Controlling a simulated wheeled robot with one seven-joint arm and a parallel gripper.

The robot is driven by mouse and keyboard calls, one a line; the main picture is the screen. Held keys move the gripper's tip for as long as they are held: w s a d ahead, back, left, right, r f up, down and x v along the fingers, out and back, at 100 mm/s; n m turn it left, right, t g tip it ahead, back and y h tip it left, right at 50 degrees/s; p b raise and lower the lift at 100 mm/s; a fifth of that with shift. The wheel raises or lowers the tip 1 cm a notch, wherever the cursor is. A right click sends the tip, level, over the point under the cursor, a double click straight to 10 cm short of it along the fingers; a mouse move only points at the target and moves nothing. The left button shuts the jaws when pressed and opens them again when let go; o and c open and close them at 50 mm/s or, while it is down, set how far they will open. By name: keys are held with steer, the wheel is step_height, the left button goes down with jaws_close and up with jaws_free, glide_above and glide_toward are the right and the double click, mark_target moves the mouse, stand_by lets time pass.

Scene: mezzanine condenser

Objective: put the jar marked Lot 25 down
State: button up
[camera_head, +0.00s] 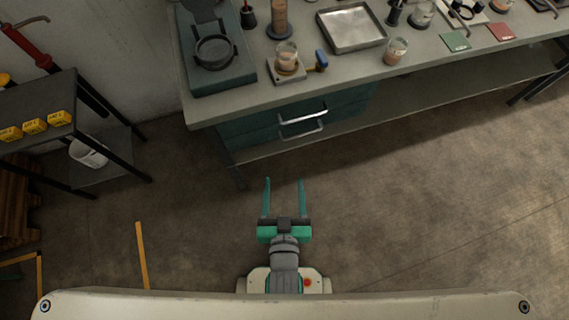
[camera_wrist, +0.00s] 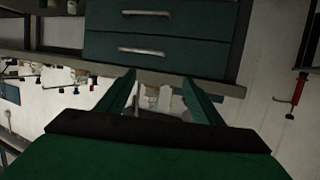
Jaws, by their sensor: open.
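My gripper (camera_head: 284,183) is open and empty, held out over the floor in front of the workbench (camera_head: 220,108). In the wrist view its fingers (camera_wrist: 158,80) stand apart. On the bench, a glass jar with pinkish contents (camera_head: 287,57) stands on a small scale-like plate (camera_head: 288,74). The wrist view looks upside down; a small pale object (camera_wrist: 151,95) shows between the fingers, unclear.
A metal tray (camera_head: 352,28), a dark green device (camera_head: 216,60) and a blue-handled tool (camera_head: 320,61) occupy the bench. Green (camera_head: 456,41) and red (camera_head: 501,32) cards lie right. Drawers with metal handles (camera_head: 303,122) are below. A shelf with yellow boxes (camera_head: 35,126) stands left.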

steer(key=f+v, duration=0.1)
steer(key=v, duration=1)
steer(key=shift+s+t, duration=0.3)
steer(key=shift+s, duration=0.1)
steer(key=shift+w+d, duration=0.15)
steer(key=shift+w, duration=0.1)
steer(key=shift+s+r, duration=0.1)
